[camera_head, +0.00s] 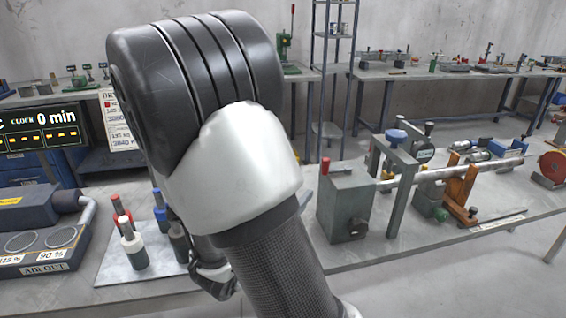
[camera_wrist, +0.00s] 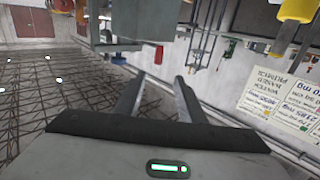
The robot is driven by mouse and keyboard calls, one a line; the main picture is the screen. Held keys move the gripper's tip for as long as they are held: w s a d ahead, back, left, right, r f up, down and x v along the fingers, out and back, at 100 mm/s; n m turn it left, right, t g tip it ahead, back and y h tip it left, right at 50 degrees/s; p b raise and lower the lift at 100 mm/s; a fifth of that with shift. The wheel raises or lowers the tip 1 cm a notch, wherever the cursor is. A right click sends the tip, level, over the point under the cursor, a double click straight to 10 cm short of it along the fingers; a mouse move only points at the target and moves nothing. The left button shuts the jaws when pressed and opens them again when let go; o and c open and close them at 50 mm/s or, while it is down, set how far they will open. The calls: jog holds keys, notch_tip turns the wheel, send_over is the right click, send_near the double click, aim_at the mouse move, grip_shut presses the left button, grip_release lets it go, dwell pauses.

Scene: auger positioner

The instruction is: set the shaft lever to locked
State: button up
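A shaft device stands on the bench at the right in the head view: a grey-green box (camera_head: 346,205) with a short upright red-tipped part (camera_head: 325,165), and a pale shaft (camera_head: 440,172) running right from it. I cannot tell for sure which part is the shaft lever or read its setting. The wrist view is upside down; a grey-green box (camera_wrist: 145,18) and a red tip (camera_wrist: 158,55), seemingly the same ones, lie beyond my gripper's fingertips. My gripper (camera_wrist: 159,78) is open, with nothing between its fingers. In the head view it is mostly hidden behind my arm.
A tall rack (camera_head: 332,70) and other benches stand behind. Floor at the lower right is clear.

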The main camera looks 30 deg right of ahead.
aim_at(324, 165)
jog(key=x, duration=0.8)
jog(key=b+x, duration=0.1)
jog(key=x, duration=0.8)
jog(key=shift+s+d+r+b, duration=0.1)
jog(key=shift+d+r+b, duration=0.15)
jog(key=shift+b, duration=0.05)
grip_shut()
